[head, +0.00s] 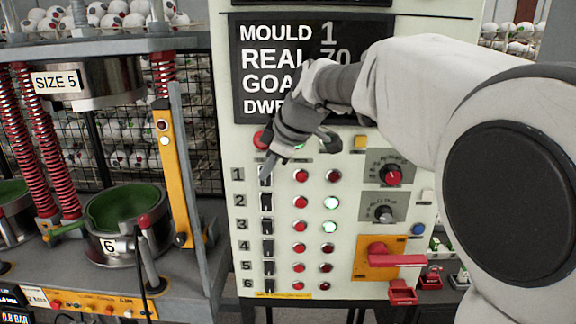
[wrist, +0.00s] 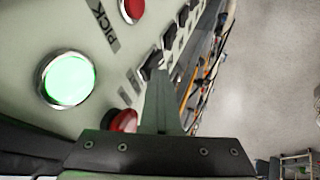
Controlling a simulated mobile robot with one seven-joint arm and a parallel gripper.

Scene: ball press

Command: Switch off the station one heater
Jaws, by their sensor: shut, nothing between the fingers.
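The control panel (head: 236,130) has a column of black switches numbered 1 to 6. The station 1 switch (head: 266,178) is at the top of that column, and its lever position is too small to tell. Its row has two red lamps, the left lamp (head: 301,175) and the right lamp (head: 333,176), neither lit green. My gripper (head: 268,168) is shut and empty, its tips at the station 1 switch and partly covering it. In the wrist view my gripper (wrist: 165,85) points at a black switch (wrist: 150,65); touching or apart, I cannot tell.
A red button (head: 261,140) is just above the gripper tips. Dials and a red rotary handle (head: 395,259) are to the right. A press with green mould cup (head: 124,210) stands left.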

